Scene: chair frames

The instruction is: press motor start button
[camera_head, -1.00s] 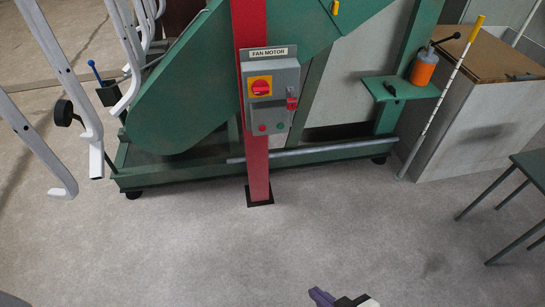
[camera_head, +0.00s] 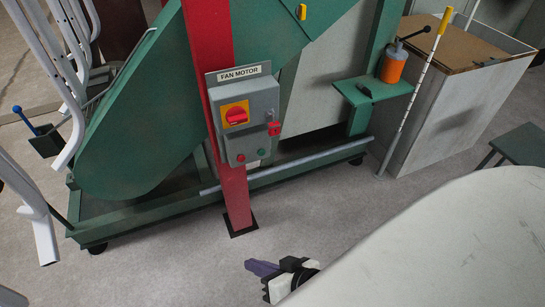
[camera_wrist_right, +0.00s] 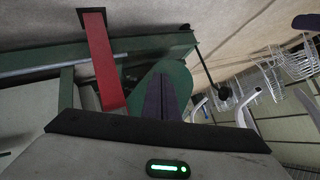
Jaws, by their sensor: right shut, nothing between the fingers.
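A grey FAN MOTOR control box (camera_head: 262,104) is mounted on a red post (camera_head: 236,195). It has a red rotary switch on a yellow plate (camera_head: 236,115). At its bottom are a small green button (camera_head: 262,152) and a small red button (camera_head: 240,158). My right gripper (camera_head: 256,267), with purple fingers, is below the box and in front of the post's foot, apart from both. Its fingers are shut and empty, and also show in the right wrist view (camera_wrist_right: 163,100). In that view the red post (camera_wrist_right: 103,60) shows, but I cannot make out the buttons. My left gripper is not in view.
A green machine (camera_head: 145,125) with a low frame stands behind the post. A red lever part (camera_head: 274,129) sticks out on the box's right side. A green shelf (camera_head: 372,92) holds an orange can (camera_head: 393,67). My pale right arm covers the lower right.

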